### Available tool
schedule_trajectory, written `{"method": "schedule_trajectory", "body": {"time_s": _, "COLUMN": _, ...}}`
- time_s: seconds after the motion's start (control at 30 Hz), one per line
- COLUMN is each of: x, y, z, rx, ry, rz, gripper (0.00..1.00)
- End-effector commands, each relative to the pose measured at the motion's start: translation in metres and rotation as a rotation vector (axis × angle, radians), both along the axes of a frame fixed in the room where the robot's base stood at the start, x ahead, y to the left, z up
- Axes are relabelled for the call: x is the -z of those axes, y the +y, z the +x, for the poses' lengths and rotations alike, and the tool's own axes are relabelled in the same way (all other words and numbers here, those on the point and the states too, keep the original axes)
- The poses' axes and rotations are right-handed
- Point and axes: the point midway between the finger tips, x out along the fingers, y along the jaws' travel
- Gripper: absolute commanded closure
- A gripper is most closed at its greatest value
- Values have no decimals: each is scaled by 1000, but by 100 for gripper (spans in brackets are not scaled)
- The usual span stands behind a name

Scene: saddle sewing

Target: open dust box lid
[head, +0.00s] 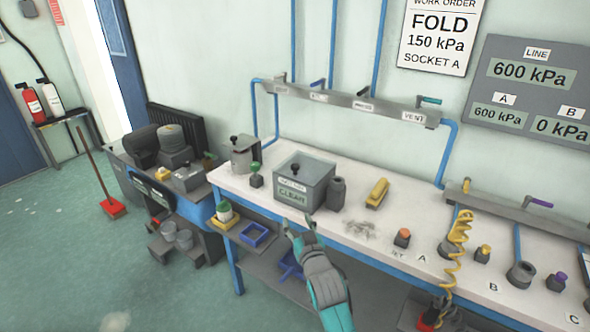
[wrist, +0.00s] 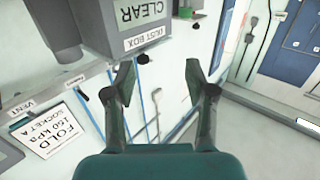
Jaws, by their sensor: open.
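The grey dust box (head: 318,192) stands on the white bench with its lid (head: 308,168) down and a black knob (head: 295,168) on top. Its front carries a label and a green CLEAR panel (head: 290,195). My gripper (head: 299,226) is open and empty, in front of the box near the bench's front edge in the head view. In the wrist view the picture is turned over. The box (wrist: 98,20) is at the top, and its black knob (wrist: 143,58) shows between the open fingers (wrist: 158,72), farther off.
A dark bottle-shaped item (head: 337,194) stands close right of the box. A yellow brush (head: 377,193) and a grey dust patch (head: 360,230) lie farther right. A grey canister (head: 244,153) and green-topped item (head: 256,175) stand left. A valve rail (head: 350,105) runs along the wall behind.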

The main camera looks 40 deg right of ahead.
Motion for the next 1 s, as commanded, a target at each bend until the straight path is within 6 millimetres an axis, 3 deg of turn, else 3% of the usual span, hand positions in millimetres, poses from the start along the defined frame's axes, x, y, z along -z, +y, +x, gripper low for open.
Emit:
{"method": "schedule_trajectory", "body": {"time_s": 0.1, "x": -35, "y": -27, "z": 28, "rx": 32, "ry": -21, "rz": -5, "gripper": 45}}
{"method": "schedule_trajectory", "body": {"time_s": 0.3, "x": -68, "y": -52, "z": 50, "rx": 62, "ry": -36, "rz": -7, "gripper": 45}}
{"method": "schedule_trajectory", "body": {"time_s": 0.57, "x": -75, "y": -64, "z": 68, "rx": 69, "ry": -37, "rz": -6, "gripper": 45}}
{"method": "schedule_trajectory", "body": {"time_s": 1.0, "x": -76, "y": -94, "z": 133, "rx": 68, "ry": -37, "rz": -6, "gripper": 45}}
